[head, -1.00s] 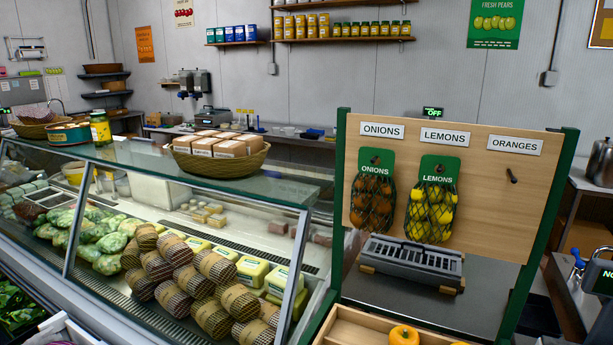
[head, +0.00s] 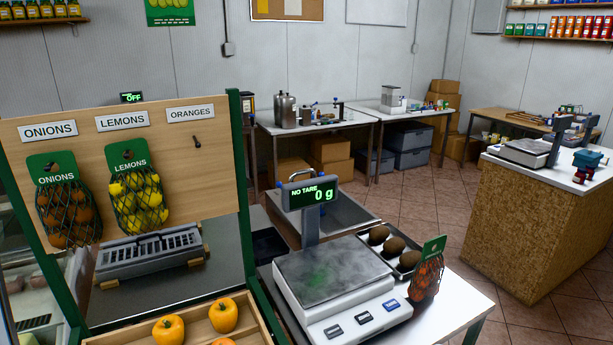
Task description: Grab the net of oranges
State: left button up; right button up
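A net with a green header card and orange fruit (head: 426,279) stands upright at the right of the scale, on the white table. Its card is turned edge-on, so I cannot read it. The peg under the ORANGES label (head: 197,140) on the wooden board is empty. A net of onions (head: 66,207) and a net of lemons (head: 139,198) hang on the board's other pegs. Neither of my grippers is in view.
A scale (head: 333,280) reading 0 g sits just left of the net. A dark tray (head: 404,271) with several brown round items is behind it. A wooden crate (head: 262,334) with orange-yellow produce is at the front. Open tiled floor (head: 560,320) lies to the right.

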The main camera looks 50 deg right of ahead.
aim_at(425, 278)
jog(key=z, duration=2.45)
jog(key=i+l, duration=0.1)
jog(key=l, duration=0.15)
jog(key=i+l, duration=0.1)
jog(key=l, duration=0.15)
